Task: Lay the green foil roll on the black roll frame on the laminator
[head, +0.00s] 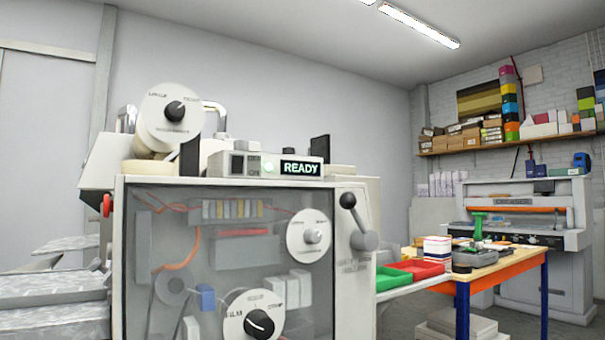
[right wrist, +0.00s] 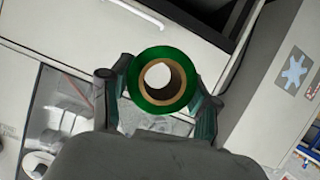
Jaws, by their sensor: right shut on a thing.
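The green foil roll (right wrist: 134,85) shows end-on in the right wrist view, with a brown core and an open hole. My right gripper (right wrist: 160,98) is shut on it, one finger on each side. The laminator (head: 225,250) fills the left and middle of the head view, with a clear front panel and a lit READY display. Dark upright plates stand on its top, one at the left (head: 190,158) and one at the right (head: 320,148). I cannot tell whether they belong to the black roll frame. Neither gripper shows in the head view.
A table (head: 505,268) with red and green trays (head: 425,268) beside it and tools on top stands to the right. Another machine (head: 545,270) is behind it. A control lever (head: 348,201) juts from the laminator's right side. A loaded shelf (head: 490,146) hangs on the wall.

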